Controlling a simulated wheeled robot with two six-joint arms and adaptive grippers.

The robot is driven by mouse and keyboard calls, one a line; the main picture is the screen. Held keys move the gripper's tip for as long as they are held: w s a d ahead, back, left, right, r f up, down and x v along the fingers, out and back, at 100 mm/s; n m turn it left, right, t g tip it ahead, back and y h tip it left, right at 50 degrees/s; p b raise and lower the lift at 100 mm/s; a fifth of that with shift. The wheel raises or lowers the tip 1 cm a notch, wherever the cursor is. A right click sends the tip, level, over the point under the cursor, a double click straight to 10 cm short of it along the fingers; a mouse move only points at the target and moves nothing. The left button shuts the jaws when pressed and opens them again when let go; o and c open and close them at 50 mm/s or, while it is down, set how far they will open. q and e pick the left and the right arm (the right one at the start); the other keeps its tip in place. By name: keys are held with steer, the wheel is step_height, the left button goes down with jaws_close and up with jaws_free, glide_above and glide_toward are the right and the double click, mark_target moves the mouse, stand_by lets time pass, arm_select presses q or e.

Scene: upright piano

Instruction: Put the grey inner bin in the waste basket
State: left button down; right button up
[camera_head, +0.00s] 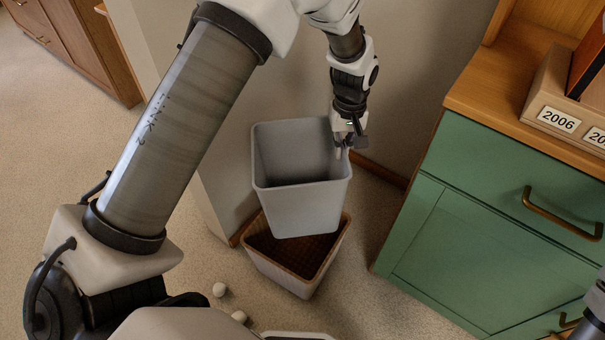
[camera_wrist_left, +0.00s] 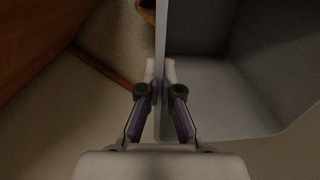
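The grey inner bin (camera_head: 302,205) hangs in the air in the head view, its open top tipped toward the camera. My left gripper (camera_head: 343,146) is shut on the bin's wall at its right rim. In the left wrist view the two fingers (camera_wrist_left: 161,100) sit on either side of the thin wall of the bin (camera_wrist_left: 230,90). The waste basket (camera_head: 300,283), pale outside and brown inside, stands on the floor below the bin. The bin covers the basket's far part, and I cannot tell whether its bottom is inside the opening. My right gripper is not clearly in view.
A green cabinet (camera_head: 465,245) with a wooden top stands close on the right. A pale wall (camera_head: 415,60) is behind the basket. Open carpet (camera_head: 60,130) lies to the left.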

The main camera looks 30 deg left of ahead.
mark_target(301, 183)
arm_select(q)
steer(key=w+a+f+n, duration=0.1)
steer(key=a+f+n, duration=0.1)
steer(key=n, duration=0.1)
steer(key=a+f+n, duration=0.1)
steer(key=f+n, duration=0.1)
steer(key=n, duration=0.1)
steer(key=w+a+f+n, duration=0.1)
steer(key=a+f+n, duration=0.1)
steer(key=n, duration=0.2)
steer(key=shift+w+a+f+p, duration=0.3)
steer(key=shift+f+p, duration=0.05)
step_height(301, 183, down, 22)
steer(key=s+a+b, duration=0.1)
steer(key=s+b, duration=0.1)
steer(key=b, duration=0.8)
steer(key=c, duration=1.8)
jaws_free()
steer(key=o, duration=0.5)
steer(key=shift+w, duration=0.1)
